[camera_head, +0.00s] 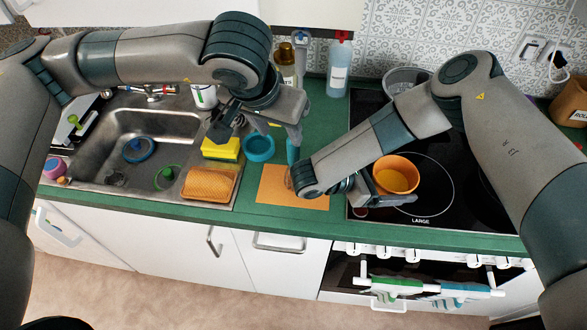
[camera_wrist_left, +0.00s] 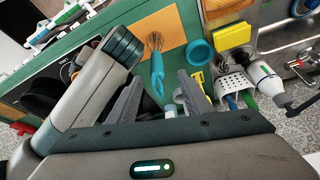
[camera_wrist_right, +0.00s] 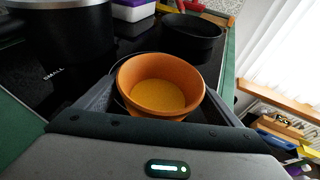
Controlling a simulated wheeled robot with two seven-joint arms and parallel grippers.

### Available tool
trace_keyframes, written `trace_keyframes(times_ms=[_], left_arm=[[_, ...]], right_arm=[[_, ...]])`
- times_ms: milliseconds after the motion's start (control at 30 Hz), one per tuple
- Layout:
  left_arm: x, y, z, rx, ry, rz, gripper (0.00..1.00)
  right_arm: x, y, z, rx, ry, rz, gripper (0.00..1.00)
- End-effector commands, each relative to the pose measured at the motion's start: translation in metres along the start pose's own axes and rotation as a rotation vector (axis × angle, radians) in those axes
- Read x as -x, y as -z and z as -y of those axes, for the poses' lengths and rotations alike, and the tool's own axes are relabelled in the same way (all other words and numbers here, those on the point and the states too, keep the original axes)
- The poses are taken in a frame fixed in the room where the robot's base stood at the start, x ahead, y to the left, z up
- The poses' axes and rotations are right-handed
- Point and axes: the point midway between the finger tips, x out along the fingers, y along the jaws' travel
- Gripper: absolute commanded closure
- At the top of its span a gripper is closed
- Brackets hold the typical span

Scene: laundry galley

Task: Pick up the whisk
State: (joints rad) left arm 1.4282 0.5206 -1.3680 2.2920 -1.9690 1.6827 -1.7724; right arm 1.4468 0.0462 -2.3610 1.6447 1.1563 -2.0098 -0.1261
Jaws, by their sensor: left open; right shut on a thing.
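The whisk has a teal handle (camera_head: 292,151) and thin wires. In the left wrist view the whisk (camera_wrist_left: 157,72) has its wire end over an orange mat and its handle pointing toward my left gripper. My left gripper (camera_head: 296,134) is open and empty at the handle end; its fingers (camera_wrist_left: 160,88) show either side of the handle's line. I cannot tell whether they touch it. My right gripper (camera_head: 368,186) is shut on an orange bowl (camera_head: 397,163) at the hob's left side. The bowl (camera_wrist_right: 160,68) shows yellow inside between the fingers. My right arm partly hides the whisk's wires.
The orange mat (camera_head: 270,190) lies on the green counter, left of the black hob (camera_head: 440,212). A teal ring-shaped dish (camera_head: 259,148), yellow sponge (camera_head: 221,150) and bottles (camera_head: 339,68) crowd near my left gripper. A sink (camera_head: 120,125) is further left.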

Motion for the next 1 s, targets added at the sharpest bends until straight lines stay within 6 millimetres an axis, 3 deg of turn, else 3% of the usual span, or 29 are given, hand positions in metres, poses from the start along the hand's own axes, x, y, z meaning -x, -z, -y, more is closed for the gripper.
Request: trace_keyframes(times_ms=[400, 1000], left_arm=[[-0.054, 0.000, -0.001, 0.001, 0.000, 0.003, 0.55], [-0.070, 0.003, -0.004, 0.001, -0.001, 0.002, 0.55]], right_arm=[[0.000, 0.000, 0.000, 0.000, 0.000, 0.000, 0.40], [0.000, 0.000, 0.000, 0.000, 0.000, 0.000, 0.40]])
